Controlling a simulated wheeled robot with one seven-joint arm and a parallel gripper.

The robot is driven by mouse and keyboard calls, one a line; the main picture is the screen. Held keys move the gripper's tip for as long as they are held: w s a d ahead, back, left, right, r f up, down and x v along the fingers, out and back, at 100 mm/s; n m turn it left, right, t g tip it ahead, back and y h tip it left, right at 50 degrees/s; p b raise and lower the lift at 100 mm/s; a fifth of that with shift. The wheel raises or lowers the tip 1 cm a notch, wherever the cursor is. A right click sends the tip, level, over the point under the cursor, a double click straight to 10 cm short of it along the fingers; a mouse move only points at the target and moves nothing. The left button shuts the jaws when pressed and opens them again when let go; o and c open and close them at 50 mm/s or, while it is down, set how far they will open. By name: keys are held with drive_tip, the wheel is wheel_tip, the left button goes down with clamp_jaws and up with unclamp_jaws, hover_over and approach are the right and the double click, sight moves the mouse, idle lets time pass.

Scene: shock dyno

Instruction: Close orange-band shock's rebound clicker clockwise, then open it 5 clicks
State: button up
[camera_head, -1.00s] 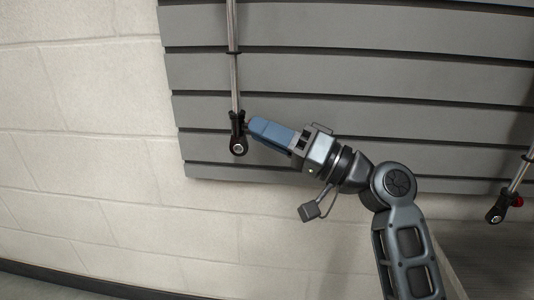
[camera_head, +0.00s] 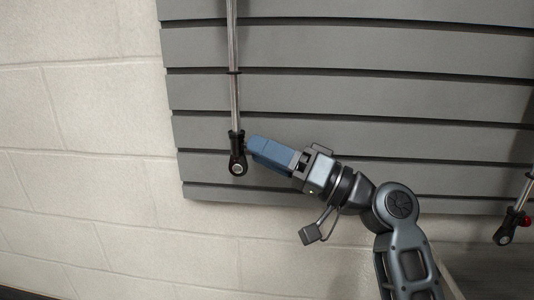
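A shock hangs upright on the slatted panel, its silver shaft (camera_head: 234,95) running down to a black lower eye end (camera_head: 237,160). No orange band shows on the part in view; its upper body is out of frame. My gripper (camera_head: 251,146) has blue fingers pointing left, with their tips at the right side of the black end, where the clicker would sit. The knob itself is hidden by the fingertips. The fingers look close together, but I cannot tell whether they grip anything.
A second shock end (camera_head: 505,232) with a red knob (camera_head: 526,221) hangs at the right edge. The grey slatted panel (camera_head: 400,100) lies behind both shocks. A pale block wall (camera_head: 90,130) is on the left, with free room there and below the panel.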

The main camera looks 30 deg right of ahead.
drive_tip(key=p+v, duration=0.1)
drive_tip(key=v, duration=0.7)
drive_tip(key=shift+w, duration=0.1)
idle(0.5)
